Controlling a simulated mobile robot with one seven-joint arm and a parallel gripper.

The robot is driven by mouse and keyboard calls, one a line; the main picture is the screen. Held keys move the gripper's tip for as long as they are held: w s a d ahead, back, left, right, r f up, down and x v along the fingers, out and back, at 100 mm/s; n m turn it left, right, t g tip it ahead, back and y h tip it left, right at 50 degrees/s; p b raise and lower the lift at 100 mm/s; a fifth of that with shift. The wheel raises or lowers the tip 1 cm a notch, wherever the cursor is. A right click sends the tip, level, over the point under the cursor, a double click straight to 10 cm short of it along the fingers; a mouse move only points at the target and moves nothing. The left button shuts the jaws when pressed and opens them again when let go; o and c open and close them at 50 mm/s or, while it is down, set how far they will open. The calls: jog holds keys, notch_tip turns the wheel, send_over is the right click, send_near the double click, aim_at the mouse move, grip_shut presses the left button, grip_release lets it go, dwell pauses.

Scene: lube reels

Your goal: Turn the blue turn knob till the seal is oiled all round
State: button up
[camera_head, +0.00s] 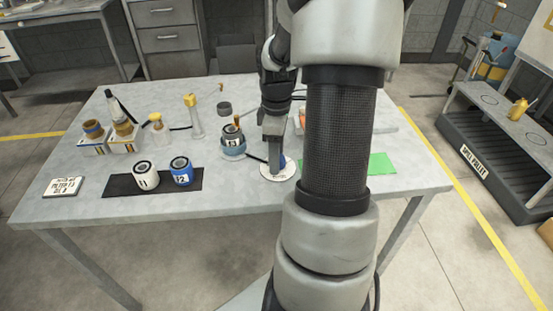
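My gripper (275,168) points straight down over a white round plate (287,176) with markings round its rim, at the middle front of the table. A bit of blue (289,162) shows just right of the gripper; it may be the blue turn knob, mostly hidden behind the fingers. I cannot tell whether the fingers are open or shut on it. A grey-blue canister marked 13 (233,146) stands left of the gripper, with a brown piece on top. No seal can be made out, and my arm hides much of the table's right half.
On the grey table (235,190), a black mat (120,186) holds white canister 11 (146,176) and blue canister 12 (182,171). A lettered card (64,187) lies front left. Bottles and jars stand behind. A green sheet (381,163) lies right of my arm.

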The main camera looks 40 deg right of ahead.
jog(key=shift+f, duration=0.4)
jog(key=c, duration=1.1)
jog(key=shift+o, duration=0.2)
